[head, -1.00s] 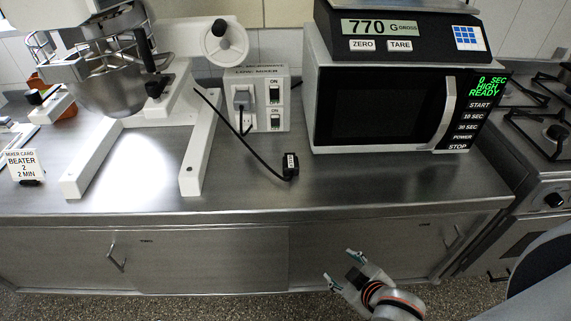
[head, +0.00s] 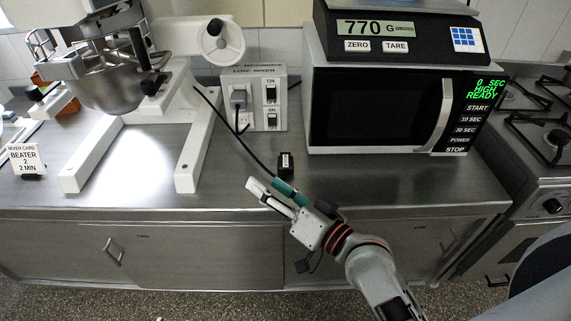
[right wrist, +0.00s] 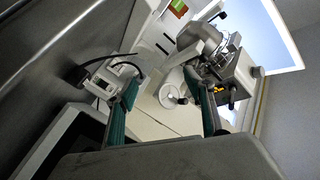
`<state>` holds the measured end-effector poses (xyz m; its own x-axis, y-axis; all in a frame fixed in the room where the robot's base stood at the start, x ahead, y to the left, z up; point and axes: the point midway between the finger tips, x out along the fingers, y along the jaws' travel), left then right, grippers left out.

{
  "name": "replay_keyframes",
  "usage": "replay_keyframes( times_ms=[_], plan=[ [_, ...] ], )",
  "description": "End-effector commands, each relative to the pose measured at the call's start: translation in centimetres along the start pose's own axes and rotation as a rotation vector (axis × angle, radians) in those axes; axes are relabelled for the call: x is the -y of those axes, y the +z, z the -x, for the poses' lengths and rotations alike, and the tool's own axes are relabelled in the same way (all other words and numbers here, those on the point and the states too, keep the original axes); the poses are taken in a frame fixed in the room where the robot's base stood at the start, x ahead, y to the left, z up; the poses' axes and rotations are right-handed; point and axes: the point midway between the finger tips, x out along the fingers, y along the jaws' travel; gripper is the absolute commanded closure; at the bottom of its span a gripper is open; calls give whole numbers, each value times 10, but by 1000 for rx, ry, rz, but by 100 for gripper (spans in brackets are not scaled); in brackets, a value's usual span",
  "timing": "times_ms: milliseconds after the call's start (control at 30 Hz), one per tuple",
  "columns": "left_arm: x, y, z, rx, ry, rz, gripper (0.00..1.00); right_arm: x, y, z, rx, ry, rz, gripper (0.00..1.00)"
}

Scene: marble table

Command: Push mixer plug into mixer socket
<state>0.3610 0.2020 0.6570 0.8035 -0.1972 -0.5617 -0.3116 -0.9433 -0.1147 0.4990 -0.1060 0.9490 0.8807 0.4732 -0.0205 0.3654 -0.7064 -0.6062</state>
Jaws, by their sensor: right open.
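The mixer plug (head: 286,161) is a small black block with a pale label on top. It stands on the steel counter at the end of a black cord coming from the mixer (head: 186,120). The socket box (head: 262,98) stands behind it, with a grey plug (head: 239,98) in its upper outlet and the lower outlet (head: 243,120) below that. My right gripper (head: 268,187) is open over the counter's front part, just in front of the plug and apart from it in the picture. Its green-padded fingers (right wrist: 162,85) show empty in the right wrist view. My left gripper is not in view.
A microwave (head: 380,110) with a scale (head: 400,32) on top stands right of the socket box. The mixer's white foot (head: 188,165) and steel bowl (head: 112,90) are to the left. Bare counter (head: 390,180) lies in front of the microwave.

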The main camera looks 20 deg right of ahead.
Motion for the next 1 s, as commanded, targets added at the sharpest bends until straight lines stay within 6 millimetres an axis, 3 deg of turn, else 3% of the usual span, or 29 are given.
replay_keyframes(
  times_ms=[67,167,300,400,533,700,833,1000],
  plan=[
    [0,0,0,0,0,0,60,19,-36,-14,-140,-89,-232,47],
    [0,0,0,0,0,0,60,24,-80,-23,-310,-178,-551,47],
    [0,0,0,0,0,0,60,-2,-126,-29,-527,-252,-1011,47],
    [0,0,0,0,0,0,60,-37,-139,-35,-670,-262,-1345,47],
    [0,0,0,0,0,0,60,-87,-124,-46,-838,-208,-1766,47],
    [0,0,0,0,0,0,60,-131,-71,-63,-1003,-56,-2187,47],
    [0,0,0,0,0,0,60,-143,-36,-70,-1079,56,-2371,47],
    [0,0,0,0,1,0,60,-150,-17,-77,-1119,122,-2456,47]
  ],
)
